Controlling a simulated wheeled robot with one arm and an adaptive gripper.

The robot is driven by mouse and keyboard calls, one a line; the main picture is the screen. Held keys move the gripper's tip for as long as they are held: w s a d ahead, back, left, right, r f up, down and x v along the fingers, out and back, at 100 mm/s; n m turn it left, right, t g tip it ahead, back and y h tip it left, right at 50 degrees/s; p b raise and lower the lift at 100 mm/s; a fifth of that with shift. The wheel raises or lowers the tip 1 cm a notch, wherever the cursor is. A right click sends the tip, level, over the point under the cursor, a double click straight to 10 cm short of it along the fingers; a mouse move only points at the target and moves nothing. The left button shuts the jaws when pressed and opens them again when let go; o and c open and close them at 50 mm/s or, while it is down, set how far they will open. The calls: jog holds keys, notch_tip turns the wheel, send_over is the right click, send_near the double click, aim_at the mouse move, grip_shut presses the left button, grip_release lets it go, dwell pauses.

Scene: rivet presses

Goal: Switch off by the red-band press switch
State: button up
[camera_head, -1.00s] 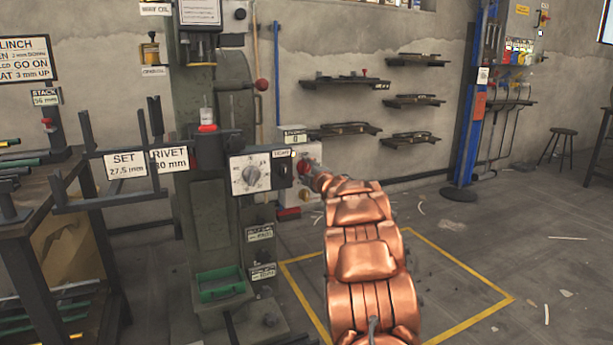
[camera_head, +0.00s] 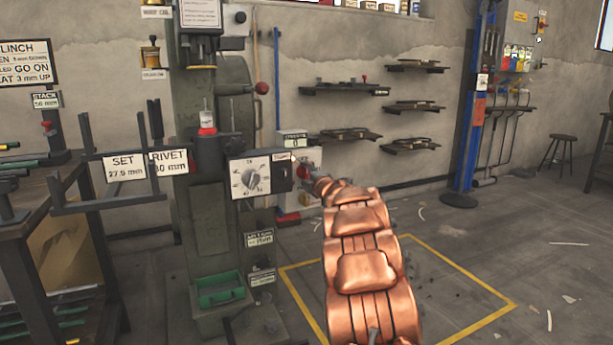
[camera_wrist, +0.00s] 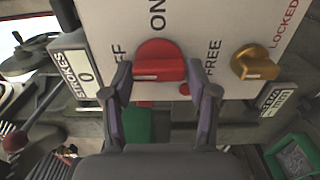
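A white switch panel fills the top of the wrist view, lettered ON, FREE and LOCKED, with a partly covered word ending in FF. Its red knob (camera_wrist: 160,62) sits under ON; I cannot tell which mark it points to. My gripper (camera_wrist: 158,75) is open, with one finger on each side of the red knob. Whether the fingers touch it is unclear. A gold knob (camera_wrist: 255,64) is to the right, between FREE and LOCKED. In the head view, the panel is on the grey-green press (camera_head: 207,225), and my copper arm reaches to the red knob (camera_head: 303,168).
A STROKES counter (camera_wrist: 82,72) reading 0 is left of my gripper. A green tray (camera_head: 220,290) is low on the press. Floor inside the yellow outline (camera_head: 455,262) is mostly clear.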

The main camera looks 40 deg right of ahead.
jog(key=o, duration=0.3)
jog(key=shift+v, duration=6)
